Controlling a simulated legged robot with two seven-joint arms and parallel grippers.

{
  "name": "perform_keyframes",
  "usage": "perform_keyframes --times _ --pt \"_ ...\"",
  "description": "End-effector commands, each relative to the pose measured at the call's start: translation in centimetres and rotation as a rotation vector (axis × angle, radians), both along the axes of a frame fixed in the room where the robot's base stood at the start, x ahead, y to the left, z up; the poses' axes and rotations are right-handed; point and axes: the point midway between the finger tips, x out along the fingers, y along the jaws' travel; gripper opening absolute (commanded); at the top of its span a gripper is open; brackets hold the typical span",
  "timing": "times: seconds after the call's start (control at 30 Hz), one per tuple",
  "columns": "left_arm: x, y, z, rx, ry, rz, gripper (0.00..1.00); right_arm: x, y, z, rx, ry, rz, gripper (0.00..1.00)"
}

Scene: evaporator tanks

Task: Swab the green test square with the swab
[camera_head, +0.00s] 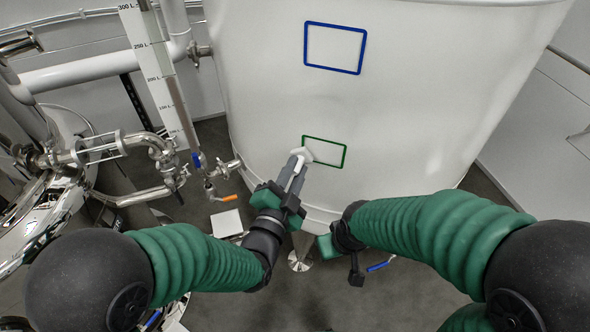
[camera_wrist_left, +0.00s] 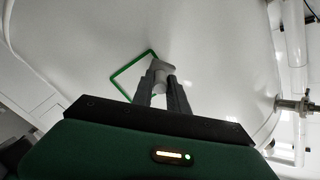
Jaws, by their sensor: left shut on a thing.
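The green test square (camera_head: 344,157) is an outlined rectangle on the white tank's lower front. In the left wrist view, its green outline (camera_wrist_left: 124,72) shows ahead of the fingers. My left gripper (camera_head: 294,168) is shut on the white swab (camera_head: 303,152). The swab's tip is at the square's left side; I cannot tell whether it touches the tank. In the left wrist view, the pale swab (camera_wrist_left: 159,66) sticks out between the fingers of my left gripper (camera_wrist_left: 163,84) and overlaps the outline's right corner. My right gripper (camera_head: 325,246) shows only partly below the square, its fingers hidden.
The white tank (camera_head: 400,90) fills the middle. A blue outlined square (camera_head: 335,47) is above the green one. Pipes and valves (camera_head: 160,150) stand at the left, with an orange-handled valve (camera_head: 222,198) close to my left gripper. A white plate (camera_head: 227,223) lies below it.

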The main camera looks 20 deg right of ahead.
Motion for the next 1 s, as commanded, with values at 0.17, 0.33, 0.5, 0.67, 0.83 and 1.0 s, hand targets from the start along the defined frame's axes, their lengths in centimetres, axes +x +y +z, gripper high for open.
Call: perform_keyframes --times 0.17,0.33,0.5,0.67,0.83,1.0 --pt "0.1 -0.1 0.0 0.0 0.0 0.0 0.0 0.0 0.0 0.0 0.0 0.0 0.0 0.36" --pt "0.4 -0.3 0.0 0.0 0.0 0.0 0.0 0.0 0.0 -0.1 0.0 0.0 0.0 0.36" --pt "0.7 -0.5 0.0 0.0 0.0 0.0 0.0 0.0 0.0 -0.1 0.0 0.0 0.0 0.36" --pt "0.9 -0.7 0.0 0.0 0.0 0.0 0.0 0.0 0.0 -0.2 0.0 0.0 0.0 0.36" --pt "1.2 -0.9 0.0 0.0 0.0 0.0 0.0 0.0 0.0 -0.2 0.0 0.0 0.0 0.36" --pt "1.5 -1.1 0.0 0.0 0.0 0.0 0.0 0.0 0.0 -0.3 0.0 0.0 0.0 0.36"
